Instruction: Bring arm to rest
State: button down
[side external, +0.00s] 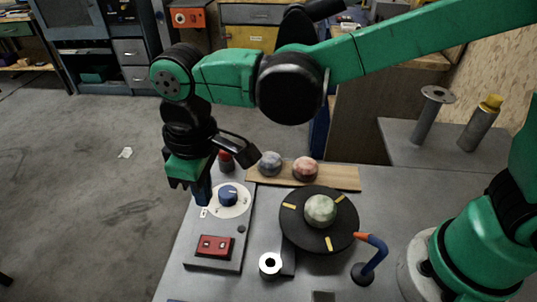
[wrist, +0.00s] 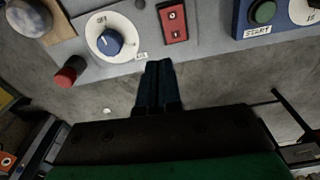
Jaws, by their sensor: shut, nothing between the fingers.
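My gripper (side external: 203,196) hangs from the green and black arm, above the left edge of the grey control panel (side external: 215,258). Its dark blue fingers point down, together and empty, just left of the blue knob (side external: 228,191) on its white dial. In the wrist view my closed fingers (wrist: 158,72) show over grey floor, with the panel's edge beyond the tips. The blue knob (wrist: 109,43) and the red switch (wrist: 173,20) are further up in that view. I cannot tell the exact gap between fingers and panel.
A black turntable (side external: 290,228) carries a marbled ball (side external: 320,210). Two balls sit on a wooden board (side external: 343,178) behind. A blue post with an orange tip (side external: 372,262) stands at front right. A blue box with a green START button (wrist: 263,12) shows in the wrist view.

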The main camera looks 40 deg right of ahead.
jog(key=s+d+r+m+t, duration=0.1)
jog(key=d+m+t, duration=0.2)
jog(key=d, duration=0.8)
jog(key=s+d+r+m+t, duration=0.1)
jog(key=d+m, duration=0.4)
jog(key=d, duration=0.6)
jog(key=r+t, duration=0.1)
jog(key=t, duration=0.1)
jog(key=shift+s+d+r+t, duration=0.2)
jog(key=shift+s+d+t, duration=0.05)
jog(key=shift+s+t, duration=0.15)
jog(key=c, duration=1.5)
grip_release()
